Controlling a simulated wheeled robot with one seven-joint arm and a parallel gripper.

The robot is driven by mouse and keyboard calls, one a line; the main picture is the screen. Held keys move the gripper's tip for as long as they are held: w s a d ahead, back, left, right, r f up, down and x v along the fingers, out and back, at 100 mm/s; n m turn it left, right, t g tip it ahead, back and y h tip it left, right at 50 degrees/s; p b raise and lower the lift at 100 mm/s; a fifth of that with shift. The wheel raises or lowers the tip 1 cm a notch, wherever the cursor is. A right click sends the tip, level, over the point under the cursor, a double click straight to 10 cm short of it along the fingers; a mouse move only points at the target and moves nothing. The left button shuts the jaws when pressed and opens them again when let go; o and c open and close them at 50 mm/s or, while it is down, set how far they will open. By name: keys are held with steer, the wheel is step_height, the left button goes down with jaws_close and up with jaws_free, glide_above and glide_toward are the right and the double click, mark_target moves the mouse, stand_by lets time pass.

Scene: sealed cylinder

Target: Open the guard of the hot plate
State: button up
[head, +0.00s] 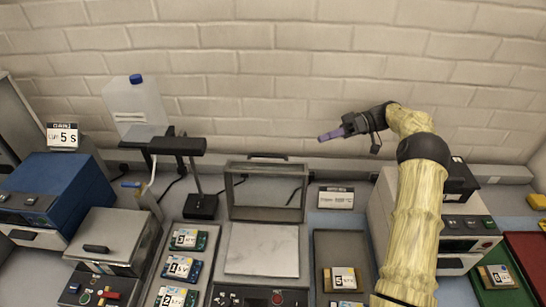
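The hot plate with a pale marbled top (262,249) stands at the middle of the bench, with a dark control panel and a red button at its front edge. Its guard (234,190), a grey frame with a see-through pane and a handle bar on top, stands upright at the back of the plate, so the top is uncovered. My gripper (322,138), with purple fingers, is in the air above and to the right of the guard, pointing left. It touches nothing that I can see. The fingers are seen from the side, so their gap cannot be judged.
A black lamp-like stand (201,205) is left of the guard. A tray (325,245) with a labelled block (343,279) lies right of the plate. Left is a tray with several labelled blocks (180,268). A small sign (336,197) stands behind. A brick wall closes the back.

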mark_target(273, 157)
steer(key=p+x, duration=0.7)
steer(key=x, duration=0.9)
steer(key=shift+a+r, duration=0.1)
steer(key=shift+s+a+f, duration=0.1)
steer(key=shift+a+f, duration=0.2)
steer(key=shift+a, duration=0.2)
steer(key=shift+c, duration=1.4)
steer(key=shift+a, duration=0.15)
steer(key=c, duration=0.4)
steer(key=shift+s, duration=0.1)
jaws_close()
steer(key=shift+f, duration=0.1)
